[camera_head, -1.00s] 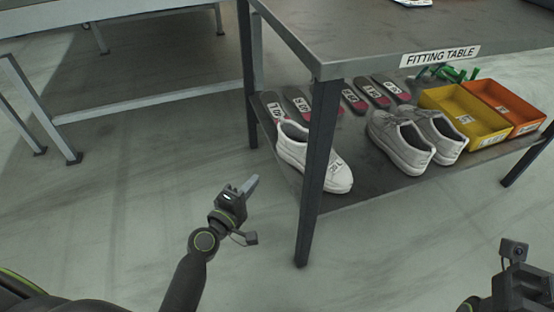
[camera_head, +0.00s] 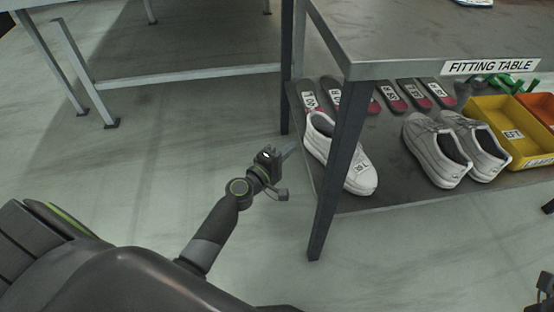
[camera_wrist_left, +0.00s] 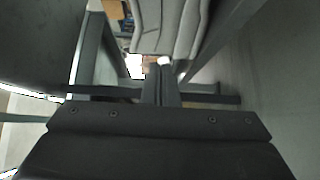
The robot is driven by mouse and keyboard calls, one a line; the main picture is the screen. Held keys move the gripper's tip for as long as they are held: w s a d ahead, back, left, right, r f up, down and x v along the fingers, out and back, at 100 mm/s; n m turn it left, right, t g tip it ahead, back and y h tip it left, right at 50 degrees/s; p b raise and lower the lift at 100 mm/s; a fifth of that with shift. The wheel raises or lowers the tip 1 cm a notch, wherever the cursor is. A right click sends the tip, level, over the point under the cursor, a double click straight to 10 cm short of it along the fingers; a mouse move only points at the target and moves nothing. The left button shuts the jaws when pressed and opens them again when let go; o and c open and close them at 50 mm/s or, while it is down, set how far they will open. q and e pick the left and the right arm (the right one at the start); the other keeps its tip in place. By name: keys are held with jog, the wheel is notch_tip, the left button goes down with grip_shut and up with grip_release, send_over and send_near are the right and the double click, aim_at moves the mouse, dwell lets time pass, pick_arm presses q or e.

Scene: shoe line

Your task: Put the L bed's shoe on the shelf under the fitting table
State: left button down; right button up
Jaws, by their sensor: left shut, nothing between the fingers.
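A pair of grey-white shoes (camera_head: 437,158) stands further right on the shelf. Several labelled insoles (camera_head: 390,97) lie behind. A yellow bin (camera_head: 510,130) and an orange bin (camera_head: 545,105) sit at the right. The dark table leg (camera_head: 338,170) is close to my left gripper. Open floor lies left.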

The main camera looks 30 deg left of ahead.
aim_at(315, 144)
pick_arm(q)
jog(key=shift+w+d, duration=0.65)
jog(key=shift+d, duration=0.25)
jog(key=shift+w+d, duration=0.6)
jog(key=shift+d, duration=0.3)
jog(key=shift+w+d, duration=0.55)
jog(key=shift+d, duration=0.35)
